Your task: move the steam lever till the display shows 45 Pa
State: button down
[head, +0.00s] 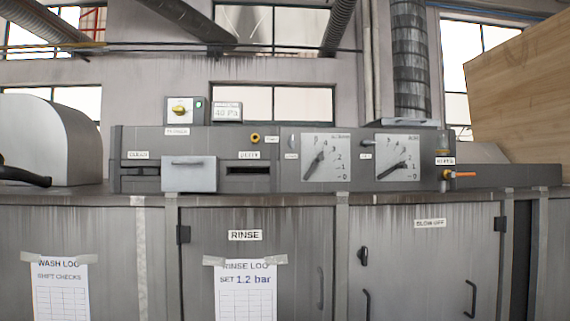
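The steam lever is most likely the orange handle (462,174) on a brass fitting at the right end of the grey machine panel; the small label above it is too blurred to read surely. The handle lies about level and points right. A small display (227,112) on top of the panel appears to read 40 Pa in faint digits. My gripper cannot be made out in this view, and nothing is seen touching the lever.
Two white dial gauges (326,158) (398,158) sit left of the lever. A box with a yellow knob (180,110) and green light stands beside the display. A pale drawer front (189,174) juts out at left. A wooden panel (520,95) rises behind, at right.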

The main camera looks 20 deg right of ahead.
aim_at(319, 158)
jog(key=u, duration=0.05)
jog(key=i, duration=1)
jog(key=z, duration=0.05)
